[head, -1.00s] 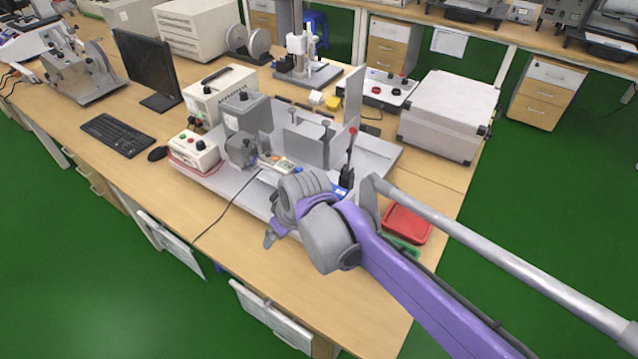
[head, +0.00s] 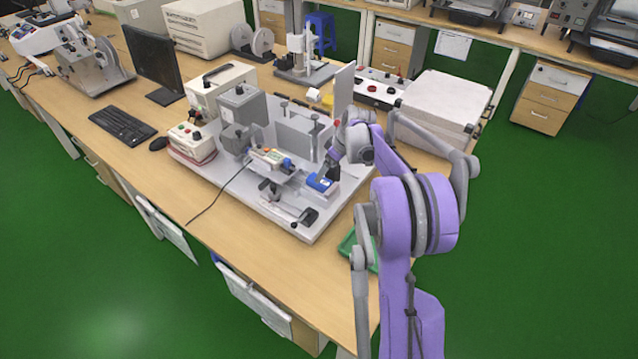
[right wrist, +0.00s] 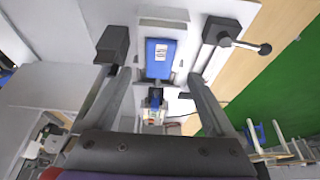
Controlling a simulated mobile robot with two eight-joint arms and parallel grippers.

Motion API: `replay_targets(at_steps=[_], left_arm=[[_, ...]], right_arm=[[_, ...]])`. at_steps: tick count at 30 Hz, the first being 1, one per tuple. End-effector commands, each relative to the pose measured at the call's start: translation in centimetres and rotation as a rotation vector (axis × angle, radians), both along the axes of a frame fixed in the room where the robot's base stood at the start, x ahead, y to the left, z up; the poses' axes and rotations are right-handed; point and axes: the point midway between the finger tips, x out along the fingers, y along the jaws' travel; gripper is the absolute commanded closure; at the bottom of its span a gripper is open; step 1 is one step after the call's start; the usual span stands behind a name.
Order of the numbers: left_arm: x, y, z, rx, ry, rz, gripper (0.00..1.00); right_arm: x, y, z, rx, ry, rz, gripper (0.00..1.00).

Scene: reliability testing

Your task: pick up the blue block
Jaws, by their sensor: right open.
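A blue block (head: 322,182) with a white label on top sits on the right part of the grey fixture plate (head: 308,233) in the head view. In the right wrist view the block (right wrist: 160,60) lies between my right gripper's two fingers. My right gripper (head: 330,172) is at the block in the head view, partly hiding it. Its fingers (right wrist: 165,42) are spread wide, with visible space on both sides of the block. My left gripper is in neither view.
A lever with a black knob (head: 293,224) stands at the plate's front. A grey machine with an upright panel (head: 343,88) stands behind the block. A green tray (head: 350,250) is at the table's right edge, partly hidden by my arm. Bare wood lies in front of the plate.

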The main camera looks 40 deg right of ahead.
Motion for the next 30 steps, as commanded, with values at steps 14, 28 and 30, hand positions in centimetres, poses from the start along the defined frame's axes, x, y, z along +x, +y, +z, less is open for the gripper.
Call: replay_targets(at_steps=[14, 28, 30], left_arm=[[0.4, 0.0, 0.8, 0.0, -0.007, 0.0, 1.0], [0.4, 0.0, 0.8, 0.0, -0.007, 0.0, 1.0], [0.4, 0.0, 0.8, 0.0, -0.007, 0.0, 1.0]], right_arm=[[2.3, 0.6, -4.9, -0.002, -0.001, 0.0, 0.1], [2.5, 0.7, -5.6, -0.001, 0.0, 0.0, 0.37], [2.5, 0.7, -5.6, -0.001, 0.0, 0.0, 0.5]])
